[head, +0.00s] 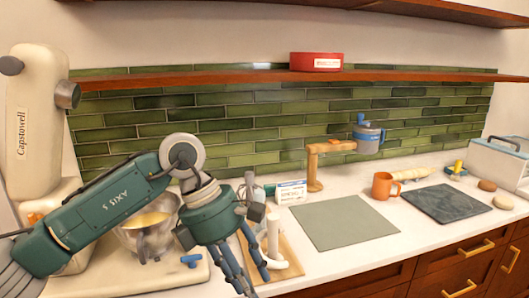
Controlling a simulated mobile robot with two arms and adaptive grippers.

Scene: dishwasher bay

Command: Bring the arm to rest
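My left arm comes in from the left, dark green and grey. Its gripper (254,284) points down at the front of the counter, over or just in front of a wooden board (286,268). Its two blue fingers stand apart, and I see nothing between them. A white upright piece with a curved foot (273,240) is just right of the fingers; I cannot tell whether they touch. My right gripper is out of view.
A cream stand mixer (38,125) with a metal bowl (148,235) stands left, partly behind my arm. A grey-green mat (343,222), orange mug (384,186), dark slab (448,203) and toaster (497,162) lie right. A wooden stand (314,165) holds a blue-lidded cup (368,137). A shelf (220,77) runs above.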

